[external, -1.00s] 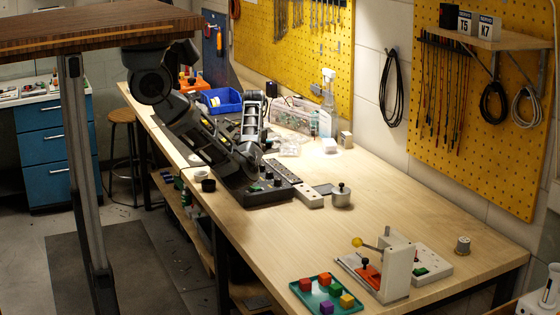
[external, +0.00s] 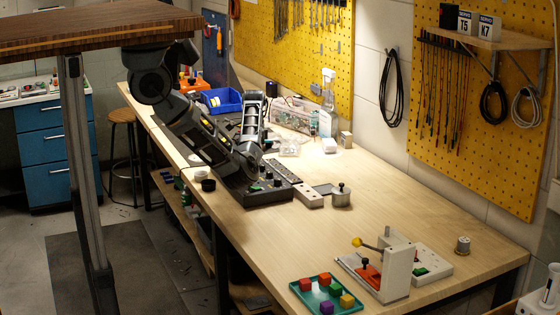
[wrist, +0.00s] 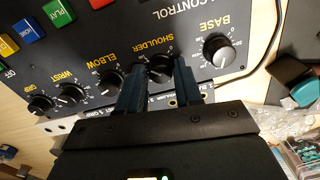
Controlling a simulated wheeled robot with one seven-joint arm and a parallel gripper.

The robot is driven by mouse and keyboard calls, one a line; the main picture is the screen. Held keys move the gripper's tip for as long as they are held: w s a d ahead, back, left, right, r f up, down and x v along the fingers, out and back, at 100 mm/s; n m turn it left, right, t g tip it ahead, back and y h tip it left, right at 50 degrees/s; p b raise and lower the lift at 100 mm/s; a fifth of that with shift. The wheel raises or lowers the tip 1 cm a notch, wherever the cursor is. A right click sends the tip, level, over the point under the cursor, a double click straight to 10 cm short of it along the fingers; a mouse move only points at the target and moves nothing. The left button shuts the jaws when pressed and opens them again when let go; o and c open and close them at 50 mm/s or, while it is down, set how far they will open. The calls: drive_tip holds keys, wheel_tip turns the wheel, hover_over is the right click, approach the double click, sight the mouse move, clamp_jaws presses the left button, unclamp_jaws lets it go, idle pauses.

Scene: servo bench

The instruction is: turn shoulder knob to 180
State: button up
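The shoulder knob (wrist: 161,68) is a black dial in the knob row of a dark control panel (wrist: 200,10), under a yellow SHOULDER label. In the wrist view my gripper (wrist: 158,72) has one dark blue finger on each side of this knob. The fingertips sit close against its sides with no clear gap, so it looks shut on the knob. The knob's pointer and part of its scale are hidden. In the external view the control panel (external: 272,196) lies on the bench, and my arm reaches down to it; the fingertips are hidden there.
The elbow knob (wrist: 111,80) is just left of my fingers and the base knob (wrist: 217,49) to the right. The wrist knob (wrist: 69,94) and grip knob (wrist: 40,104) lie further left.

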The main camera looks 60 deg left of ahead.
drive_tip(key=o, duration=0.3)
drive_tip(key=shift+r, duration=3.85)
drive_tip(key=shift+s+a, duration=0.1)
